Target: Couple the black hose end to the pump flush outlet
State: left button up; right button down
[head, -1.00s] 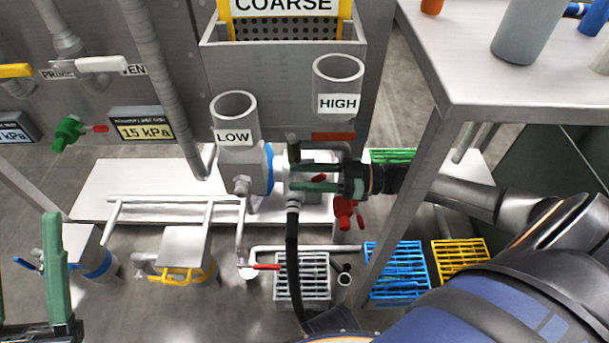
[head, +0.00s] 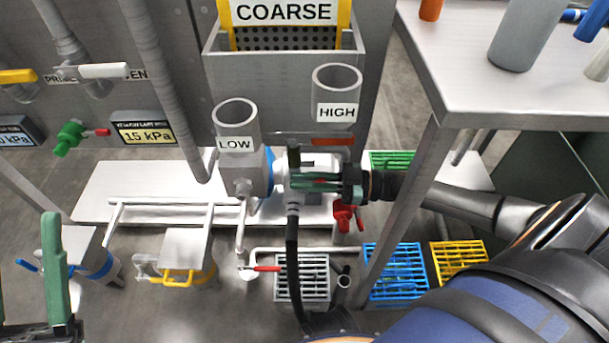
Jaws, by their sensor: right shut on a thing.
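The black hose (head: 293,250) rises from the floor to a grey hose end (head: 293,208). My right gripper (head: 294,182) reaches in from the right with its green fingers shut on the hose end, whose top is partly hidden by them. The pump (head: 258,180), grey with a blue ring, stands just left of and behind the fingers. Its flush outlet is not clearly visible behind my gripper, and I cannot tell whether the hose end touches it. My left gripper (head: 28,275) is at the lower left, open and empty, with one finger mostly cut off by the picture edge.
A red valve handle (head: 346,217) is just below my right gripper. A metal table (head: 470,95) and its leg stand close to my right arm.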

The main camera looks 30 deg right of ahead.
jog(key=shift+s+a+r+t+h+p, duration=0.2)
jog(key=shift+t+h+p, duration=0.2)
jog(key=shift+t+p, duration=0.4)
pick_arm(q)
jog(key=r, duration=0.3)
jog(key=shift+s+a+r+p, duration=0.1)
jog(key=shift+a+r+p, duration=0.1)
jog(key=shift+r+p, duration=0.15)
pick_arm(e)
jog(key=shift+f+h, duration=0.25)
jog(key=shift+h, duration=0.15)
jog(key=c, duration=0.9)
grip_release()
pick_arm(q)
jog(key=shift+a+r+m+p, duration=0.2)
jog(key=shift+r+m+p, duration=0.1)
jog(key=shift+r+p, duration=0.95)
pick_arm(e)
jog(key=v, duration=1.2)
jog(key=shift+s+d+f, duration=0.25)
jog(key=shift+o, duration=0.3)
